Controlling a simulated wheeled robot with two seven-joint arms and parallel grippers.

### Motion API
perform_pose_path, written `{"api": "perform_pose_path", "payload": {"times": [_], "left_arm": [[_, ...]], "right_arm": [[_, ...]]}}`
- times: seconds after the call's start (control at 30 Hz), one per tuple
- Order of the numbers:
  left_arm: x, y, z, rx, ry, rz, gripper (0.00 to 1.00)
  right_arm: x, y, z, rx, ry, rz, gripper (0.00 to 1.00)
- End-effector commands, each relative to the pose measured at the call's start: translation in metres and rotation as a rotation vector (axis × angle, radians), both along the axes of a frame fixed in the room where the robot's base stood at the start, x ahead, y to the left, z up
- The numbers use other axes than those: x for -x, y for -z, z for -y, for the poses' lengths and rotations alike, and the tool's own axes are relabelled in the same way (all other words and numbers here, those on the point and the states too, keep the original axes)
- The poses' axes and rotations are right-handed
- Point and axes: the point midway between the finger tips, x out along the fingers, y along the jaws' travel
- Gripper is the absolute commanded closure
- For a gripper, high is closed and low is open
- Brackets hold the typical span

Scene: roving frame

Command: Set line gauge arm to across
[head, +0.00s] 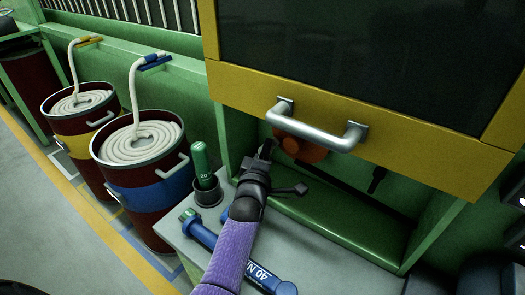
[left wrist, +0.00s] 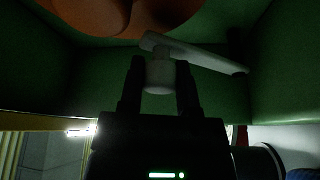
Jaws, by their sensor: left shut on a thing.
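My left gripper (head: 267,150) reaches up from the bench into the green recess under the yellow-framed panel. In the left wrist view its two dark fingers (left wrist: 160,80) are shut on a pale grey stub (left wrist: 158,76). The stub sits under a pale flat arm (left wrist: 205,55), which I take for the line gauge arm. The arm slants down to the right in that view. An orange rounded body (left wrist: 100,15) is above it; it also shows in the head view (head: 303,150), partly behind the handle. The arm is hidden in the head view. My right gripper does not show.
A silver bar handle (head: 315,128) juts out just above my gripper. A green bottle in a dark cup (head: 207,192) and blue-and-green tools (head: 198,230) are on the grey bench (head: 190,255). Two hose drums (head: 145,185) stand at the left.

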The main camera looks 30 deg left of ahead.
Motion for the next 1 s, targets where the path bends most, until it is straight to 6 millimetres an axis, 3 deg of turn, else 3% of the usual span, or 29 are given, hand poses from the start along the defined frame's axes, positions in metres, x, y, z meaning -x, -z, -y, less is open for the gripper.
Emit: {"api": "perform_pose_path", "payload": {"times": [0.33, 0.87, 0.9, 1.0], "left_arm": [[0.001, 0.011, 0.008, -0.132, 0.000, 0.015, 1.00], [0.002, 0.013, 0.010, -0.157, 0.002, 0.015, 1.00], [0.002, 0.013, 0.010, -0.157, 0.002, 0.015, 0.54], [0.002, 0.012, 0.010, -0.156, 0.002, 0.017, 0.33]], "right_arm": [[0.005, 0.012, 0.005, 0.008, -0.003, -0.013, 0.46], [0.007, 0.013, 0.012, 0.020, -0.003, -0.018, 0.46], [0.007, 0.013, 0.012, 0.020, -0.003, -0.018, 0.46], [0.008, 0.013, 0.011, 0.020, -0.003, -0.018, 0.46]]}}
